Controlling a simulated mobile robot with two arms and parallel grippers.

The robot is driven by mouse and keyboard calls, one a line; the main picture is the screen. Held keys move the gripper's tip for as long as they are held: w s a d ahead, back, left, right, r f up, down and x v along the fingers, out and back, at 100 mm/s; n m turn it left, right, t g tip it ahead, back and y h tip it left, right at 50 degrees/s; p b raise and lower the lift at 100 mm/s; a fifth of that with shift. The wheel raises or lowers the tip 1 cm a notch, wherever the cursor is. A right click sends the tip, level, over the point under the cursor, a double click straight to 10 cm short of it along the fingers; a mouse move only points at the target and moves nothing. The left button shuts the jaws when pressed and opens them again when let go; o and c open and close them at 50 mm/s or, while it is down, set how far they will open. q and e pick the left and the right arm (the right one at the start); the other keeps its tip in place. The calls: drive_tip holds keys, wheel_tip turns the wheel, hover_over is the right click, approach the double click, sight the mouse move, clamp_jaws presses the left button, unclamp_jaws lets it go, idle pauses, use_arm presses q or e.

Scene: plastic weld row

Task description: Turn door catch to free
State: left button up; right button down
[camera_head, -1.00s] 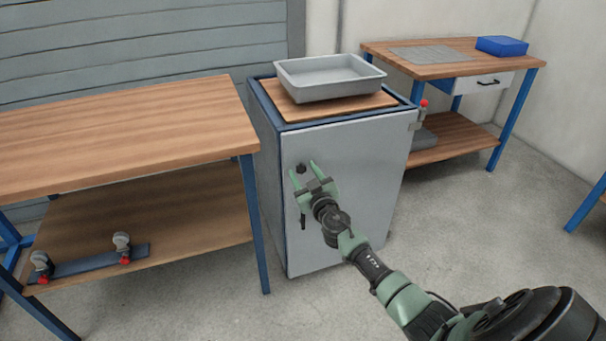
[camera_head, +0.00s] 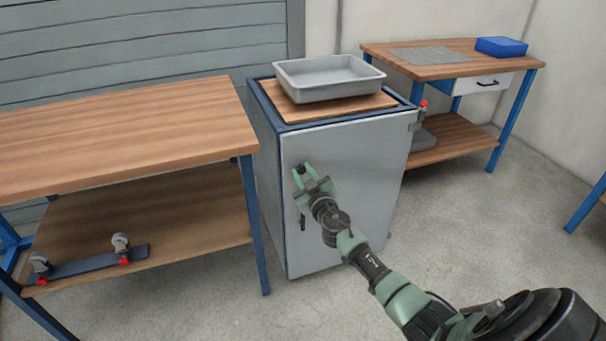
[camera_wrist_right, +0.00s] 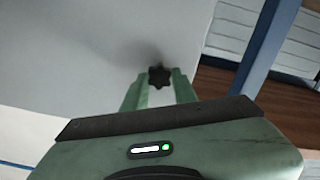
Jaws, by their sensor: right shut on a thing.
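The door catch (camera_wrist_right: 159,76) is a small dark star-shaped knob on the grey cabinet door (camera_head: 365,165), near its upper left edge. My right gripper (camera_head: 304,168) is at the knob, with its green fingers pointing at the door. In the right wrist view the gripper (camera_wrist_right: 160,85) has one finger on each side of the knob and is shut on it. In the head view the fingers mostly hide the knob. A dark door handle (camera_head: 302,219) shows below the gripper. The door is closed. My left gripper is not in view.
A grey tray (camera_head: 330,94) sits on the cabinet's wooden top. A wooden workbench (camera_head: 110,130) stands close on the left, with a bar with casters (camera_head: 85,264) on its lower shelf. Another bench with a blue box (camera_head: 502,46) stands behind right. Floor at front right is clear.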

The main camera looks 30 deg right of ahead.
drive_tip(key=shift+f+n, duration=0.1)
drive_tip(key=shift+n, duration=0.3)
drive_tip(key=shift+n+b, duration=0.3)
drive_tip(key=shift+n, duration=0.6)
drive_tip(key=n, duration=0.5)
drive_tip(key=shift+a+b, duration=0.15)
drive_tip(key=shift+b, duration=0.2)
drive_tip(key=n, duration=0.6)
drive_tip(key=shift+f, duration=0.15)
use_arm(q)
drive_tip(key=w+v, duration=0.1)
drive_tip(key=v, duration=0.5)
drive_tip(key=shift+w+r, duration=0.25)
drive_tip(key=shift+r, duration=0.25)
use_arm(e)
drive_tip(key=shift+n, duration=1.5)
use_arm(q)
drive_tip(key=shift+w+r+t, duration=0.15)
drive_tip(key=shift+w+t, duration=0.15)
use_arm(e)
drive_tip(key=shift+n, duration=0.3)
drive_tip(key=c, duration=1.1)
unclamp_jaws()
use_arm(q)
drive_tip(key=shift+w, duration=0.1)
